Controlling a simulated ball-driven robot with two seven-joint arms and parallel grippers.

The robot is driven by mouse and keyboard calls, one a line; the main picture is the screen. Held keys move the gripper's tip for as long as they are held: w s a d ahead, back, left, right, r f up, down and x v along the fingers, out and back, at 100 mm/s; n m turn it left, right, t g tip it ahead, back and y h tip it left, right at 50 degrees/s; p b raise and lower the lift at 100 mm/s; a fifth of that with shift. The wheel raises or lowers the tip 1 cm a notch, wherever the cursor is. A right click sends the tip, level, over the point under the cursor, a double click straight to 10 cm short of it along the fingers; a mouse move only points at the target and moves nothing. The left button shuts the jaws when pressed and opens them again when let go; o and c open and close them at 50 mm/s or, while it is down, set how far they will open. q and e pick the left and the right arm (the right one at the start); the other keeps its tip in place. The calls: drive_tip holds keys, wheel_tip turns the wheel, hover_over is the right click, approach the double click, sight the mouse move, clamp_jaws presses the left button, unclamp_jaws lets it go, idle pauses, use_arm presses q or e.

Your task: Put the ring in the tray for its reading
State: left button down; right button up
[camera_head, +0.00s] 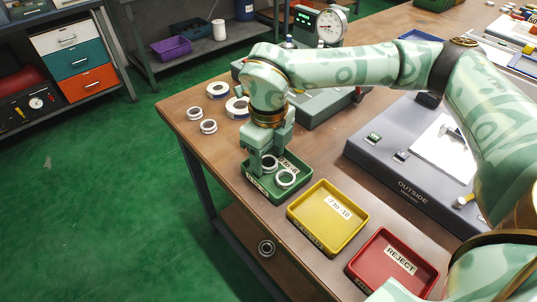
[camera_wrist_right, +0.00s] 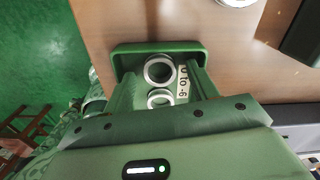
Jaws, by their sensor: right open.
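My right gripper (camera_head: 268,168) points down at the green tray (camera_head: 301,189), which is labelled 0 to -6. Its jaws are open; in the right wrist view the fingers (camera_wrist_right: 163,82) stand apart on either side of two pale metal rings. One ring (camera_head: 286,178) lies in the green tray; the other ring (camera_head: 268,162) is partly hidden by the fingers. In the wrist view one ring (camera_wrist_right: 160,69) is farther out and one (camera_wrist_right: 160,98) nearer the palm. The yellow tray (camera_head: 310,218), labelled -7 to -10, and the red REJECT tray (camera_head: 368,283) are empty. My left gripper is not in view.
Several loose rings (camera_head: 208,127) lie at the table's left edge. A dial gauge (camera_head: 331,26) and a green digital display (camera_head: 303,21) stand behind my right arm. A grey case marked OUTSIDE (camera_head: 410,187) fills the table right of the trays.

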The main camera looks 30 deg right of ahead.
use_arm(q)
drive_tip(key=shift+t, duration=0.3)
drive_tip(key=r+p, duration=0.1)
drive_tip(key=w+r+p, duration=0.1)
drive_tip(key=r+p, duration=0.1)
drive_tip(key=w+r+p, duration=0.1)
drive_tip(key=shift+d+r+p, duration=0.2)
drive_tip(key=shift+p, duration=0.2)
use_arm(e)
wheel_tip(320, 180, up, 12)
drive_tip(key=shift+a+f, duration=0.1)
drive_tip(key=shift+f, duration=0.05)
